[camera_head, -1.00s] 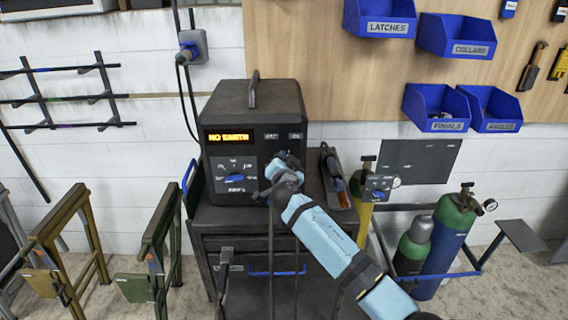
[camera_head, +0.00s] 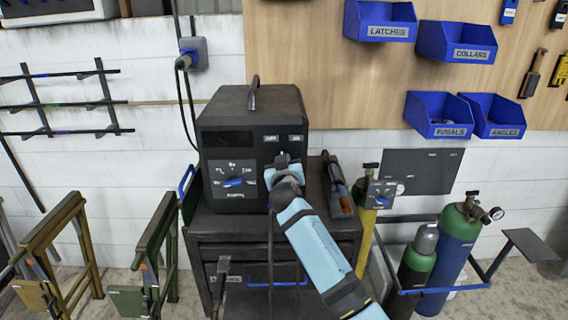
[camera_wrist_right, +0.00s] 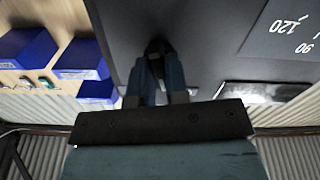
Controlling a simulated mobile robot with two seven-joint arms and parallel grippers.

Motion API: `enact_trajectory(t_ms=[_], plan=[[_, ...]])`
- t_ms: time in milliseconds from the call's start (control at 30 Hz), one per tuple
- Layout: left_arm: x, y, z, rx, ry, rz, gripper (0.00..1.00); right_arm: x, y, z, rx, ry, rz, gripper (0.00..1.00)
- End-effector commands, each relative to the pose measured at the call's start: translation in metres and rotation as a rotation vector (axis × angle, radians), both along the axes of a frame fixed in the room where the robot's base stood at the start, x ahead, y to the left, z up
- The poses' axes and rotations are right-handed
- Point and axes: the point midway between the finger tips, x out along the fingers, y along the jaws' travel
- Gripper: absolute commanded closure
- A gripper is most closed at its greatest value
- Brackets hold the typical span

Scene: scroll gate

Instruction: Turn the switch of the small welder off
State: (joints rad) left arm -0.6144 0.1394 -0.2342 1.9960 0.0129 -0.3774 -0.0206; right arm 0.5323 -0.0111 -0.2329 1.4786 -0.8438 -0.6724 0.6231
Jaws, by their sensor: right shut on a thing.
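The small welder (camera_head: 253,120) is a black box on a dark cart. Its front has a blue-pointer dial (camera_head: 233,183) and a display (camera_head: 230,138) that is dark. Two small labels sit at the upper right of the front, too small to read surely. My right gripper (camera_head: 284,162) is at the front just below these labels and covers the switch there in the head view. In the right wrist view the fingers (camera_wrist_right: 158,75) are closed on a small black switch (camera_wrist_right: 158,47) on the welder's face. The switch's exact angle is hard to tell. My left gripper is out of view.
A torch-like tool (camera_head: 337,185) lies on the cart's right side. Gas cylinders (camera_head: 450,250) stand to the right, and metal trestles (camera_head: 50,250) to the left. Blue bins (camera_head: 440,115) hang on the wall board. A cable hangs down the cart's front.

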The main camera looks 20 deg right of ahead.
Motion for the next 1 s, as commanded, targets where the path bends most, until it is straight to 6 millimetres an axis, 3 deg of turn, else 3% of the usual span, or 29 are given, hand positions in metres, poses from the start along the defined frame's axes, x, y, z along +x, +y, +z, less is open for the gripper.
enact_trajectory(t_ms=[500,1000], plan=[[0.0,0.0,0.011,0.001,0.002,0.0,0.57,0.0,0.0,-0.001,-0.374,0.111,0.0,1.0],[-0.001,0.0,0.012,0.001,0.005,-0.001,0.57,0.0,0.0,-0.002,-0.475,0.14,0.0,1.0]])
